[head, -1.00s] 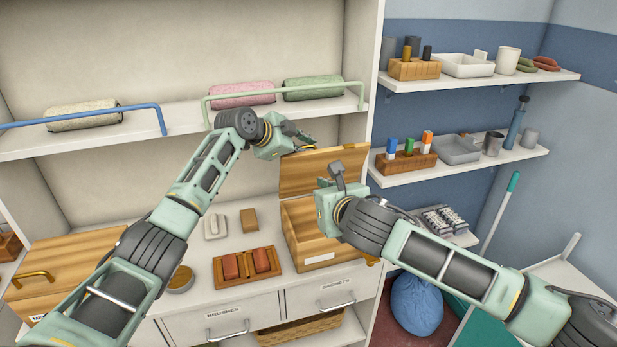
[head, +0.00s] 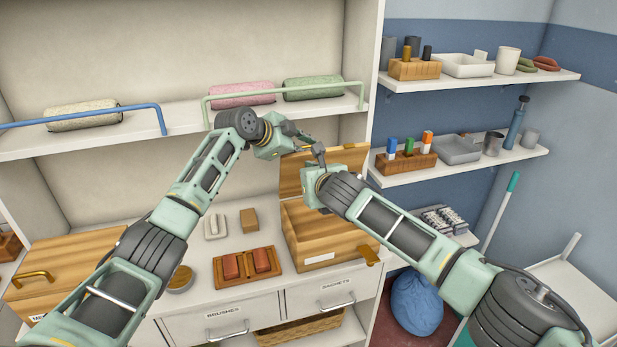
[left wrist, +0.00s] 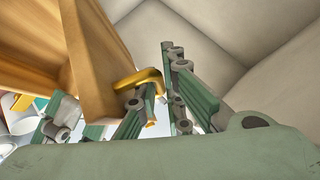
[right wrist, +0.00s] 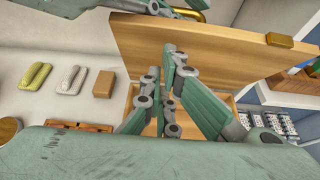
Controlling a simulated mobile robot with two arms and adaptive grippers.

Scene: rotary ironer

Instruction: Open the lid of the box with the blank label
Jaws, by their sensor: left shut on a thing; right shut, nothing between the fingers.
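The wooden box (head: 340,246) stands on the counter at the centre right, with a white label (head: 318,258) on its front that shows no readable writing. Its lid (head: 352,158) is raised to a steep angle, and the inside shows in the right wrist view. My left gripper (head: 303,148) is at the lid's upper left edge, shut on the brass handle (left wrist: 138,79). My right gripper (head: 318,150) is shut and empty in front of the lid's inner face (right wrist: 210,52), above the box opening. I cannot tell whether it touches the lid.
A second wooden box (head: 65,265) with a brass handle and a partly hidden lettered label stands closed at left. Above runs a shelf (head: 180,127) with rolled towels and rails. Side shelves are at right.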

